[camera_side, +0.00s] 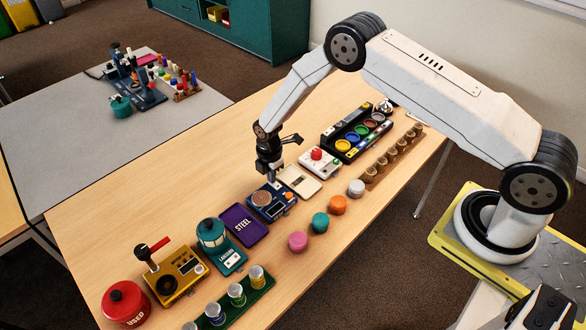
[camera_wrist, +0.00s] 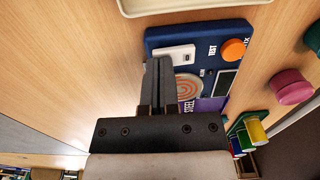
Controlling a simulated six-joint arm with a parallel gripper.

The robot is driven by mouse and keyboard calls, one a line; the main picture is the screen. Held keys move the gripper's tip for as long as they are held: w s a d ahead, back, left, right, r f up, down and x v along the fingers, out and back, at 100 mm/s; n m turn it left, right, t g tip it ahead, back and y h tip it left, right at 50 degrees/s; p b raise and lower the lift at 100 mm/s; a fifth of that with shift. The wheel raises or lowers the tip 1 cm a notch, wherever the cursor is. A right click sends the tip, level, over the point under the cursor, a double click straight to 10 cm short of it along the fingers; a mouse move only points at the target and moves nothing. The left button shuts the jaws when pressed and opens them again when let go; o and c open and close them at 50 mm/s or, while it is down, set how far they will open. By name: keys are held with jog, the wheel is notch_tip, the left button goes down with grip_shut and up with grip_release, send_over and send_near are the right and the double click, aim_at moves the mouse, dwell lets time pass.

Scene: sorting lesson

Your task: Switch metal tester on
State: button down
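The metal tester is a dark blue box (camera_side: 261,208) with a round copper-coloured coil on top; it also shows in the wrist view (camera_wrist: 203,34). There I see a white switch plate (camera_wrist: 176,53), an orange round button (camera_wrist: 233,50), a dark display (camera_wrist: 227,83) and part of the spiral coil (camera_wrist: 188,87). My gripper (camera_side: 271,179) points down over the far side of the tester. In the wrist view its fingers (camera_wrist: 159,62) are together and empty, with the tips at the near edge of the switch plate. I cannot tell whether they touch it, nor the switch's position.
A purple STEEL mat (camera_side: 243,225) lies left of the tester and a cream tray (camera_side: 299,181) right of it. Coloured pucks, including a pink one (camera_side: 298,241) and a teal one (camera_side: 320,222), stand in front. A teal lantern-like device (camera_side: 211,234) is further left.

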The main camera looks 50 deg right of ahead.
jog(key=shift+r, duration=0.1)
dwell(0.3)
jog(key=shift+r, duration=3.35)
jog(key=shift+r, duration=0.25)
jog(key=s+d+r+m+t, duration=0.1)
jog(key=s+d+r+m, duration=0.2)
jog(key=s+r+m, duration=1.05)
jog(key=s+m, duration=0.1)
jog(key=s, duration=0.2)
jog(key=s+d+r+m+t, duration=0.1)
jog(key=s+r+m, duration=0.2)
jog(key=s, duration=0.3)
jog(key=shift+s+r+t, duration=0.25)
jog(key=shift+s+t, duration=0.05)
